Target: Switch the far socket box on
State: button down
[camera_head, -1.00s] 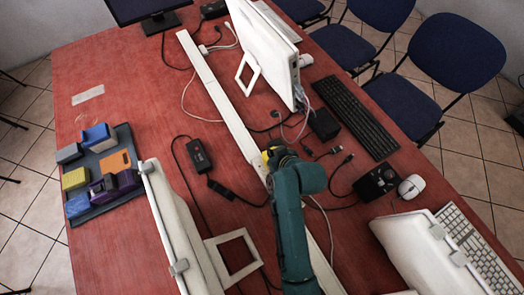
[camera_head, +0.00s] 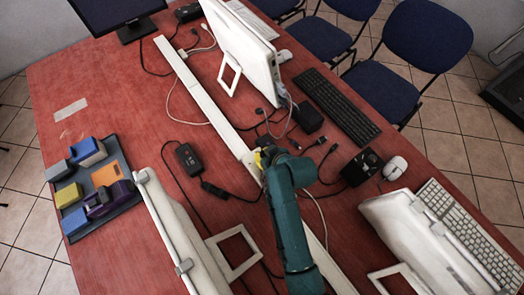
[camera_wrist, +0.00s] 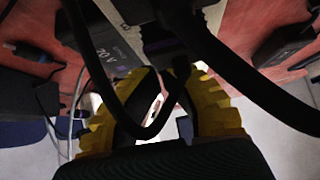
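In the head view a long white strip (camera_head: 193,85) runs over the red table from the far left towards the near right. I cannot clearly pick out a socket box or its switch, nor whether it is on. Plugs and cables (camera_head: 207,42) lie beside the strip's far end. My gripper (camera_head: 265,154) is low over the strip's middle, and my teal arm hides the strip below it. In the wrist view the yellow fingers (camera_wrist: 168,82) stand apart, with black cables looping in front of them. No object is clearly held between them.
A black adapter (camera_head: 189,158) lies left of my gripper. A white monitor (camera_head: 243,50) and black keyboard (camera_head: 337,105) stand at right. Another monitor (camera_head: 172,225) is close on the near left. An organiser tray (camera_head: 127,205) sits at the left edge. Loose cables surround my gripper.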

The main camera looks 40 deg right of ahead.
jog(key=r+p, duration=0.4)
jog(key=p, duration=0.1)
jog(key=shift+s+r, duration=0.25)
jog(key=shift+r, duration=0.05)
jog(key=s+r+p, duration=0.1)
jog(key=s+r, duration=0.4)
jog(key=s, duration=0.3)
jog(key=shift+a+r+p, duration=0.15)
jog(key=shift+a+p, duration=0.1)
jog(key=shift+p, duration=0.05)
jog(key=shift+s, duration=0.1)
